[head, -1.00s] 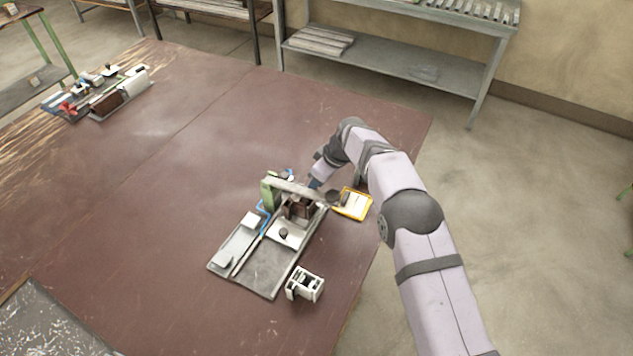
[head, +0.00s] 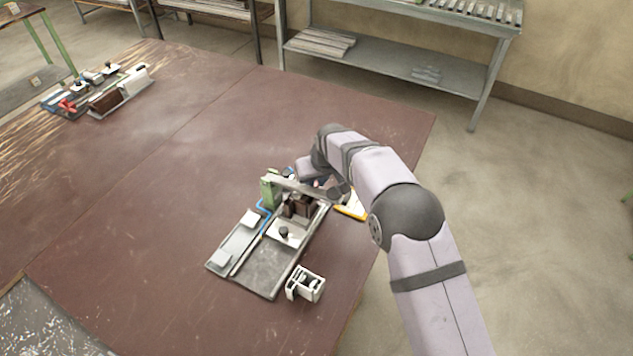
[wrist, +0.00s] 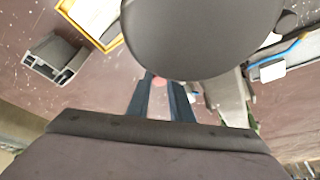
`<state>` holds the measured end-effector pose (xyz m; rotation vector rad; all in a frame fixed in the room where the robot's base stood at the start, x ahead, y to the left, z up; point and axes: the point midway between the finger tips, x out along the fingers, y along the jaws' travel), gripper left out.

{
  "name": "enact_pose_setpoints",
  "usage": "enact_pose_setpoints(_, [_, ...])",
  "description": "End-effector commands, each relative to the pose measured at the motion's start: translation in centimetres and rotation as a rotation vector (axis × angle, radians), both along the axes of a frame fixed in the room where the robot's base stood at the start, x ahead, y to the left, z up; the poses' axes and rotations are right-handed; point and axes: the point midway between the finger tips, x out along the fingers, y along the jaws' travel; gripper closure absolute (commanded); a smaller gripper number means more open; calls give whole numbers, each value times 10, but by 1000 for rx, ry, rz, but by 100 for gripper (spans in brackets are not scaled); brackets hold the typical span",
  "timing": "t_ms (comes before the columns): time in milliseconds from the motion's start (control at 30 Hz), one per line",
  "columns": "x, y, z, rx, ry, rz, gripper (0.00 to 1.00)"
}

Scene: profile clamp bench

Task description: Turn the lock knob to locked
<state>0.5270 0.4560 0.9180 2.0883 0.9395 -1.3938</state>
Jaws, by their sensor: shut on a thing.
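The clamp fixture (head: 262,262) lies on the brown table, with a green upright block (head: 269,189) and a long grey lever (head: 296,186) ending in a dark round ball (head: 339,192). My gripper (head: 315,182) is at the far side of the lever, partly hidden by it. In the wrist view, my gripper's two dark blue fingers (wrist: 160,95) are shut on a small pinkish-red piece (wrist: 159,82), apparently the lock knob. Most of it is hidden, so its turn position cannot be told. The dark ball (wrist: 200,35) covers the wrist view's upper middle.
A yellow-edged tray (head: 351,211) is close right of the fixture, partly hidden by my arm. A white-grey profile block (head: 305,285) stands near the table's right edge. A second fixture (head: 100,90) is far left. The middle of the table is clear.

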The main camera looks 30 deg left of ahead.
Motion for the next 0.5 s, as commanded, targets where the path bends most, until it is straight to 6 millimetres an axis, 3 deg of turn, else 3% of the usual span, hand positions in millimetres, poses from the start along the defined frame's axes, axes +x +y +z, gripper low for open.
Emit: enact_pose_setpoints(500, [-1, 0, 0, -1, 2, -79, 100])
